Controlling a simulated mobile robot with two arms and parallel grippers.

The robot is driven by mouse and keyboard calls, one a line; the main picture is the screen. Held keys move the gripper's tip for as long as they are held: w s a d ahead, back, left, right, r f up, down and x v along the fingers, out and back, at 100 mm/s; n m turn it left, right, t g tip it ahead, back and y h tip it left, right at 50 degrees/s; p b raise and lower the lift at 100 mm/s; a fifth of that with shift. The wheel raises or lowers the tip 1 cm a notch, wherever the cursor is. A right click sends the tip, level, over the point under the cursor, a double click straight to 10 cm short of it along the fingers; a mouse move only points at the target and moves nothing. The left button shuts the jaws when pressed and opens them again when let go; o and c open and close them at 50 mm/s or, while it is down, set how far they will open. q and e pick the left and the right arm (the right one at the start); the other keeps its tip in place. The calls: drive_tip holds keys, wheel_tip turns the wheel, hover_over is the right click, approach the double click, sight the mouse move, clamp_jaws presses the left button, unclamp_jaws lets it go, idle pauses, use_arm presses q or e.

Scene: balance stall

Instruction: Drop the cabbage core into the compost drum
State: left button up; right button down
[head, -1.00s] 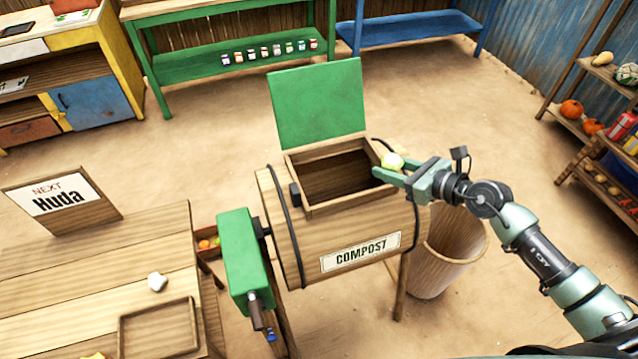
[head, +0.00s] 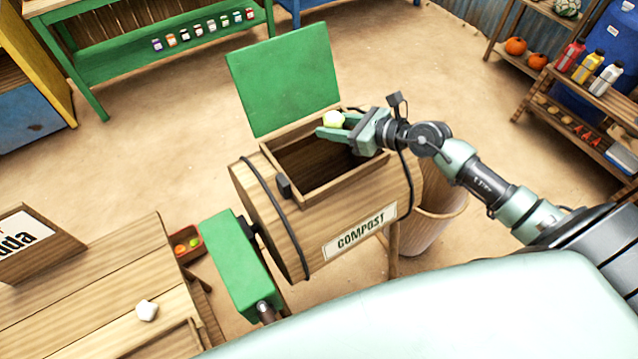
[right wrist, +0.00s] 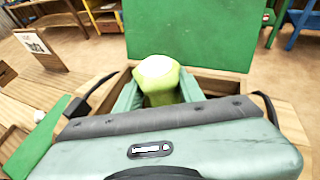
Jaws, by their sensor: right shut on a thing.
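The wooden compost drum (head: 300,226) stands in the middle of the head view, with its green lid (head: 284,80) raised and its square top opening uncovered. My right gripper (head: 334,127) is shut on the pale green cabbage core (head: 334,119), above the back right part of the opening. In the right wrist view the cabbage core (right wrist: 158,80) sticks up between the two fingers, in front of the green lid. My left gripper is not in view.
A wooden table (head: 90,305) with a white lump (head: 147,311) is at the left. A green crank housing (head: 243,268) sits on the drum's left end. A tall bin (head: 437,210) stands behind the drum at right. Shelves with bottles (head: 590,68) are at far right.

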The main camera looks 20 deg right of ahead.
drive_tip(key=shift+f+b, duration=1.05)
drive_tip(key=shift+f, duration=0.5)
drive_tip(key=shift+r, duration=0.1)
drive_tip(key=c, duration=0.8)
unclamp_jaws()
drive_tip(key=shift+s+d, duration=0.1)
drive_tip(key=shift+s+d, duration=0.2)
drive_tip(key=shift+s, duration=0.05)
drive_tip(key=b+v, duration=0.2)
drive_tip(key=v, duration=0.5)
drive_tip(key=shift+r, duration=0.15)
